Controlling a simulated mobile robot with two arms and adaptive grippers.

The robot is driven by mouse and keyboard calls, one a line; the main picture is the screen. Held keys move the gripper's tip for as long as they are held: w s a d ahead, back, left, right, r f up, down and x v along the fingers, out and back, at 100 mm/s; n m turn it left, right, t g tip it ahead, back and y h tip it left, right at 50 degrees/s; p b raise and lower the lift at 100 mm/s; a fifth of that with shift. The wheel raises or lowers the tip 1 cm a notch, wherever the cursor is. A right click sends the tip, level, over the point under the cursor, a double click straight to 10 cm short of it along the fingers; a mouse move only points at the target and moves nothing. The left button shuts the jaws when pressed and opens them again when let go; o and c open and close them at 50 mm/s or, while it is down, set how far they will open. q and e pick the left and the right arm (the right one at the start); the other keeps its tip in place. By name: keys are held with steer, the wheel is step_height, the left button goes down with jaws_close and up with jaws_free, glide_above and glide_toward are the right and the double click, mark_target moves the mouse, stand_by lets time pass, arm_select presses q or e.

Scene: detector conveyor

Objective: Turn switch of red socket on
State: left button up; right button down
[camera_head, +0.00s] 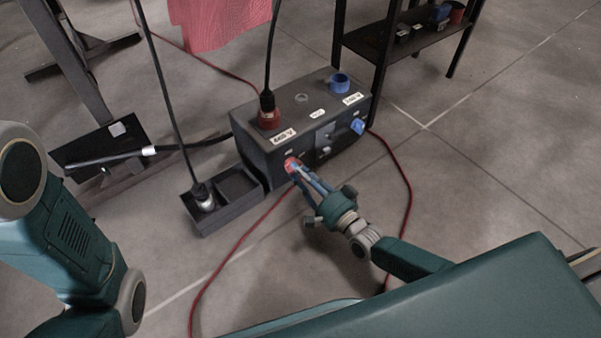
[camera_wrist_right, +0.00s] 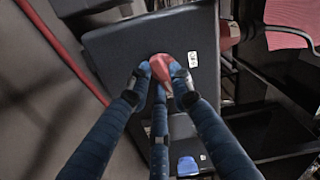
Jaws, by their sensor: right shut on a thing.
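The red socket (camera_head: 268,116) is on top of a dark box (camera_head: 312,100) on the floor, with a black cable plugged into it. The red switch (camera_head: 291,165) is on the box's front face below that socket; it also shows in the right wrist view (camera_wrist_right: 160,66). My right gripper (camera_head: 295,171) is shut on the red switch, with its fingertips on both sides of it in the right wrist view (camera_wrist_right: 160,78). The fingers hide part of the switch. My left arm shows at the left edge, but its gripper is out of view.
A blue socket (camera_head: 340,82) and a blue switch (camera_head: 357,127) are on the same box. A small open tray (camera_head: 224,222) holding a plug stands left of it. A dark shelf (camera_head: 412,42) stands behind right. A red cable runs across the floor.

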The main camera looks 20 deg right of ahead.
steer(key=shift+a+f+m, duration=0.1)
steer(key=shift+m, duration=1.5)
steer(key=c, duration=1.5)
jaws_free()
steer(key=shift+c, duration=0.2)
steer(key=v, duration=1.2)
